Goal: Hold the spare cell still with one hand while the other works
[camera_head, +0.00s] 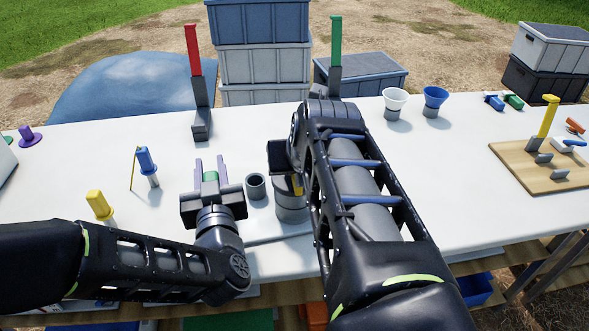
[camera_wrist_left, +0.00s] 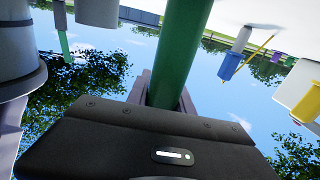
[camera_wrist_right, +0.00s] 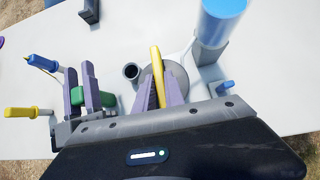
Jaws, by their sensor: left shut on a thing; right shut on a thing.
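My left gripper (camera_head: 210,171) is shut on a green cylinder (camera_head: 210,177), which also shows large between its fingers in the left wrist view (camera_wrist_left: 178,55). My right gripper (camera_wrist_right: 160,92) is shut on a yellow rod (camera_wrist_right: 156,65) and stands over a round grey canister (camera_wrist_right: 176,72). In the head view the canister (camera_head: 291,207) stands on the table beneath my right gripper, right of the left one. A small open dark cup (camera_head: 255,186) stands between the left gripper and the canister. I cannot tell which thing is the spare cell. My right arm hides part of the canister.
Blue (camera_head: 147,161) and yellow (camera_head: 97,203) handled tools stand left of my left gripper. Red (camera_head: 194,50) and green (camera_head: 336,42) handles stand at the back edge. White (camera_head: 394,101) and blue (camera_head: 434,98) funnels and a wooden board (camera_head: 520,173) are right. Table between them is clear.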

